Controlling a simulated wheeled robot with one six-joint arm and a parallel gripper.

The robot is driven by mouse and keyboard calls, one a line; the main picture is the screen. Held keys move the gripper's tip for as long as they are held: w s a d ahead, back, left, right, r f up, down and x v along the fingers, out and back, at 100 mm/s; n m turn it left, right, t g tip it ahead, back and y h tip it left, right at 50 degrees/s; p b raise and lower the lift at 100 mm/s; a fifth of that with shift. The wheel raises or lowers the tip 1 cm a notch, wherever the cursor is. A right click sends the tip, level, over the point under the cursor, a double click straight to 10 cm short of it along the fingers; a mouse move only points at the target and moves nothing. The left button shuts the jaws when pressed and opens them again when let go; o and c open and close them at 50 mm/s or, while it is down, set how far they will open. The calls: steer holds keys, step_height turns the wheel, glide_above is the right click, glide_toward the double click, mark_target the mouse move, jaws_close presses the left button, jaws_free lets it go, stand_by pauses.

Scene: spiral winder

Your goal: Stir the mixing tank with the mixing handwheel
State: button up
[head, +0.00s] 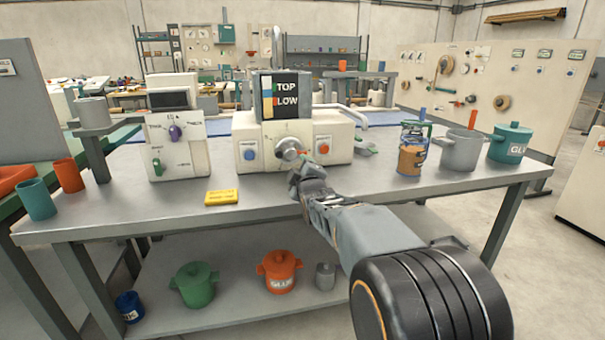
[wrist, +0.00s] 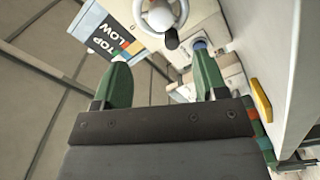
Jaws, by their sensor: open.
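A grey handwheel (head: 289,149) sits on the front of a cream machine (head: 243,128) on the bench. In the wrist view the handwheel (wrist: 160,14) shows at the top, with a dark handle knob (wrist: 171,41) sticking out from its rim. My gripper (head: 298,170) is just in front of and below the wheel. In the wrist view my gripper (wrist: 160,60) has its green fingers apart, with nothing between them; the knob lies beyond the gap. A dark box (head: 284,96) reading "TOP" and "LOW" stands on the machine. I cannot tell whether it is the mixing tank.
Blue (head: 249,154) and red (head: 323,145) buttons flank the wheel. A yellow block (head: 222,197) lies on the bench at front left. A second machine (head: 178,160) stands left; a jar (head: 412,158), a grey pot (head: 461,151) and a teal pot (head: 510,145) stand right.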

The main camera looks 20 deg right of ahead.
steer(key=shift+s+a, duration=0.2)
steer(key=shift+s, duration=0.7)
